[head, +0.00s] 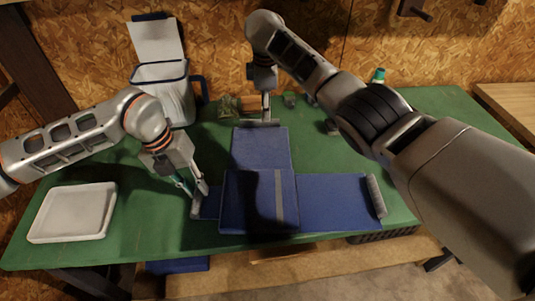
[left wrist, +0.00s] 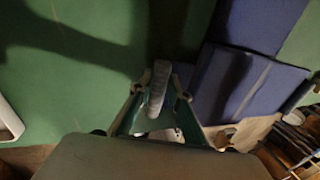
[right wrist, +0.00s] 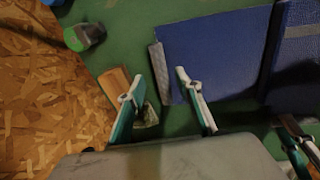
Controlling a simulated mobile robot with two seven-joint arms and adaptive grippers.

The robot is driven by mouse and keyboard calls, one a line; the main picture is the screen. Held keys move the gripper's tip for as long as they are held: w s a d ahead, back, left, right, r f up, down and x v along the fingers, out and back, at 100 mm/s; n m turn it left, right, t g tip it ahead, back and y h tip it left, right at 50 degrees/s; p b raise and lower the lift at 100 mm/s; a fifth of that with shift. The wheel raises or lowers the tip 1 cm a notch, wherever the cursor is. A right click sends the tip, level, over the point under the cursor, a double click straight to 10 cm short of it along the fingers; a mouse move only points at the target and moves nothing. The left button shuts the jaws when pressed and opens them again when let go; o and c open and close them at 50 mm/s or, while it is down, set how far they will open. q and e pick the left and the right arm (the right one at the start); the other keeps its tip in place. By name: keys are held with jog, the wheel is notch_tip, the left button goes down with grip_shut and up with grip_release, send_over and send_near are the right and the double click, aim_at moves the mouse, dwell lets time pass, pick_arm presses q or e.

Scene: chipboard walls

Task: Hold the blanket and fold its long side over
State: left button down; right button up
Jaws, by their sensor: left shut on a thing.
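The blue blanket (head: 340,195) lies on the green table with one part reaching back, one reaching right, and a thicker-looking middle part with a grey stripe. Grey bars edge its left, right (head: 376,196) and far ends. My left gripper (head: 198,190) is shut on the left grey bar, which shows between its fingers in the left wrist view (left wrist: 157,85). My right gripper (head: 266,112) is at the far end, fingers apart. In the right wrist view its fingers (right wrist: 161,88) stand on either side of the far grey bar (right wrist: 158,70); contact is not clear.
A white tray (head: 72,212) sits at the table's left. An open white and blue container (head: 165,88) stands at the back left. A green-capped bottle (head: 378,76) is at the back, behind my right arm. Small items lie near the far end. The chipboard wall (head: 220,30) is close behind.

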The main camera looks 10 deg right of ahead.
jog(key=shift+w+f, duration=0.15)
jog(key=shift+f, duration=0.95)
jog(key=shift+w+f, duration=0.15)
jog(key=shift+f, duration=0.95)
jog(key=c, duration=0.9)
